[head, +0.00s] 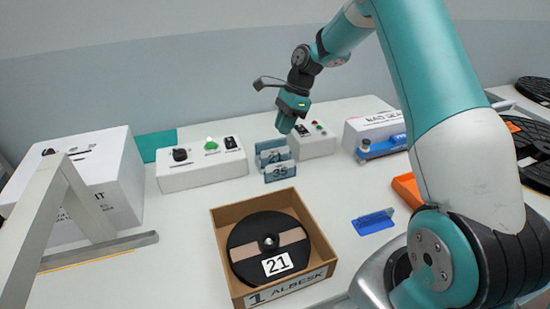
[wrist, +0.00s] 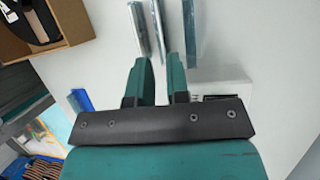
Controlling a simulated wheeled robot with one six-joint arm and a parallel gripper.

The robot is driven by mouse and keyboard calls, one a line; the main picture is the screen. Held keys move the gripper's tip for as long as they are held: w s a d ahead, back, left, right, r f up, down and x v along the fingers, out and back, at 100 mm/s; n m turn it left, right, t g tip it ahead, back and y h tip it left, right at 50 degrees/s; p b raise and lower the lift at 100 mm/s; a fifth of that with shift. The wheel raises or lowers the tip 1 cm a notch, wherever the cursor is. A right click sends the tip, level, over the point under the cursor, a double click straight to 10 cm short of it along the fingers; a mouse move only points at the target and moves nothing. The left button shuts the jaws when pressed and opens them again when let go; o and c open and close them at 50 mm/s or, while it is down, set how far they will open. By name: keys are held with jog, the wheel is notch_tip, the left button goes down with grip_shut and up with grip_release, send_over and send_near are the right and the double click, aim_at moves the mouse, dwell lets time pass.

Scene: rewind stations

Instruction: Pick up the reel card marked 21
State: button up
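The reel card marked 21 (head: 276,156) stands upright in a short row, behind a card marked 35 (head: 280,172). A further card behind it is mostly hidden. My gripper (head: 285,123) is above and behind the row, pointing down. In the wrist view the fingers (wrist: 160,75) are open with an empty gap. The cards show there edge-on, past the fingertips. The middle one, which looks to be card 21 (wrist: 160,28), lines up with the gap, with card 35 (wrist: 138,28) to its left. No contact is visible.
A cardboard box (head: 318,247) with a black reel labelled 21 is in front of the cards. White control boxes stand left (head: 200,171) and right (head: 318,144) of them. A blue holder (head: 373,222) and an orange tray (head: 405,188) lie at right.

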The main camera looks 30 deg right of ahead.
aim_at(277, 144)
jog(key=shift+p+x, duration=0.4)
jog(key=shift+x, duration=2.7)
grip_shut()
